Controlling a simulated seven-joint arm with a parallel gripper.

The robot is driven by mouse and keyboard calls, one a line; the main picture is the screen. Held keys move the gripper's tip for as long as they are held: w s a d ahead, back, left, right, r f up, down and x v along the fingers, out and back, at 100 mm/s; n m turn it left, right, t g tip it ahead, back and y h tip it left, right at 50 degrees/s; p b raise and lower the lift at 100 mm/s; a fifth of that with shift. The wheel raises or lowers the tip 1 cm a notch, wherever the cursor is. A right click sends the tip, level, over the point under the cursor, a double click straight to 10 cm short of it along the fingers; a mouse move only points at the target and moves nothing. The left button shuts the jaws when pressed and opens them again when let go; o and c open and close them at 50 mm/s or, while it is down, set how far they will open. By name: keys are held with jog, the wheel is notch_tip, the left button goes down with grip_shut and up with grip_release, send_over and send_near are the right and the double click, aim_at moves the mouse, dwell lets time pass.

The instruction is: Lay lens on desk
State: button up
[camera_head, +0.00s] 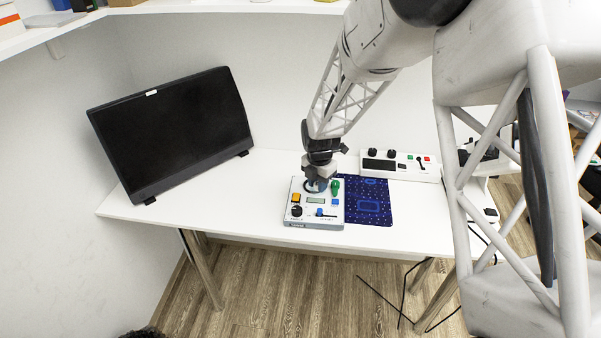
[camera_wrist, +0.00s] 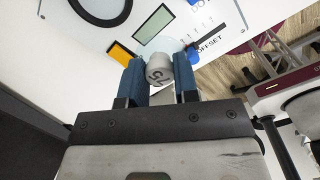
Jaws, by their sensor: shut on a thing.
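My gripper (camera_head: 316,178) is over the back part of a grey-white control panel (camera_head: 300,222) on the white desk (camera_head: 235,185). In the wrist view its two blue fingers (camera_wrist: 160,78) are shut on a small grey piece with a dark mark, which I take as the lens (camera_wrist: 158,70). A pale see-through disc shows just beyond it. In the head view the lens is mostly hidden by the gripper. I cannot tell whether it touches the panel. A black ring (camera_wrist: 100,8) shows on the panel's face in the wrist view, apart from the fingers.
The panel has an orange button (camera_head: 296,197), a display (camera_head: 316,200), a green knob (camera_head: 335,187) and a slider. A dark blue patterned mat (camera_head: 380,212) lies to its right. A second panel (camera_head: 424,175) stands behind, a monitor (camera_head: 175,135) at left. Bare desk lies left of the panel.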

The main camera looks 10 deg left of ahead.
jog(key=r, duration=0.1)
send_over(300, 171)
jog(key=shift+w+a+r, duration=0.1)
jog(key=shift+w+r, duration=0.05)
jog(key=shift+r, duration=0.05)
jog(key=shift+f, duration=0.1)
jog(key=shift+f, duration=3.05)
jog(key=shift+f, duration=1.85)
jog(key=shift+f, duration=0.15)
jog(key=o, duration=0.9)
